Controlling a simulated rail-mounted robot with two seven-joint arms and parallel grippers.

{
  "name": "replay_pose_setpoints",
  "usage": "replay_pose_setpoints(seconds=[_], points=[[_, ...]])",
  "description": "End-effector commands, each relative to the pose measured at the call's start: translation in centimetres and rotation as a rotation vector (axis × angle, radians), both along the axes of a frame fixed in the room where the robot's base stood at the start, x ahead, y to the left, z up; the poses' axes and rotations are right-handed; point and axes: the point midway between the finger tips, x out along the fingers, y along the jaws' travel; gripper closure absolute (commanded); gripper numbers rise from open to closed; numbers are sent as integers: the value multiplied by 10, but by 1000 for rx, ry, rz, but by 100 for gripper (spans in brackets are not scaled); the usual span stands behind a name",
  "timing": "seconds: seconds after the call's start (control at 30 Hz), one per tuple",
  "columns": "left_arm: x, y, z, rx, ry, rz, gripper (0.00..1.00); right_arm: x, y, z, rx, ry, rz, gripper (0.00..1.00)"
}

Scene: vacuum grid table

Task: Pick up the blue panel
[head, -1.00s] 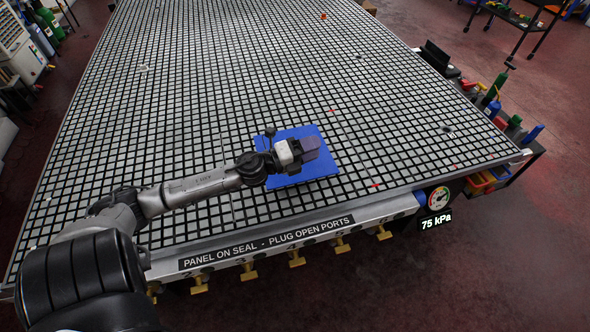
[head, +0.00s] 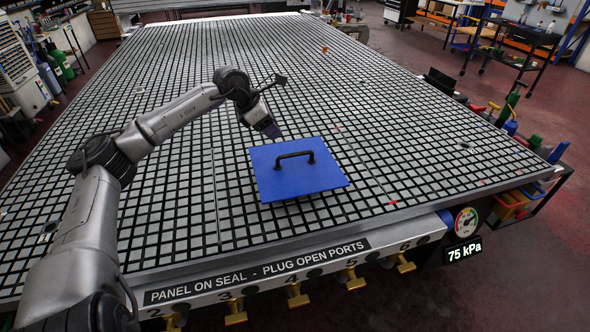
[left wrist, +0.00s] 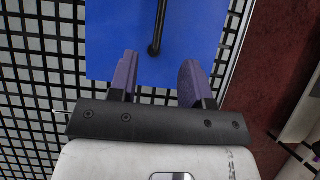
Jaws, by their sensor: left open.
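The blue panel (head: 325,180) lies flat on the grid table near its front edge. A black bar handle (head: 295,156) stands up from its middle. My left gripper (head: 272,130) is in the air just beyond the panel's far left edge in the head view, with its purple fingers pointing down. In the left wrist view the open fingers (left wrist: 158,78) are apart with nothing between them. There the panel (left wrist: 112,35) fills the upper middle, and one end of the handle (left wrist: 157,28) lies ahead of the gap between the fingers. My right gripper is not in view.
The grid table (head: 230,60) is mostly clear around the panel. A front rail (head: 260,272) carries a lettered strip and several brass valves. A gauge (head: 466,222) at the front right corner reads 75 kPa. Bottles and tools (head: 510,110) line the right side.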

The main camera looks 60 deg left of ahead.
Motion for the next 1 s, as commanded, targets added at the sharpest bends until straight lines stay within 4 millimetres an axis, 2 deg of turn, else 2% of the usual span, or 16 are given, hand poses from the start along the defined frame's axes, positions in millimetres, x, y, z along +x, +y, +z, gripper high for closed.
replay_pose_setpoints(seconds=[0.2,0.5,0.63,1.0], points=[[10,-3,-13,0,-1,-1,55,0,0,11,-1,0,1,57],[26,-8,-40,-4,-3,-2,55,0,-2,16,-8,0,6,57],[34,-10,-56,-5,-3,0,55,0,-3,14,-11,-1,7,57],[46,-14,-77,-4,-1,-1,55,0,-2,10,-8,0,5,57]])
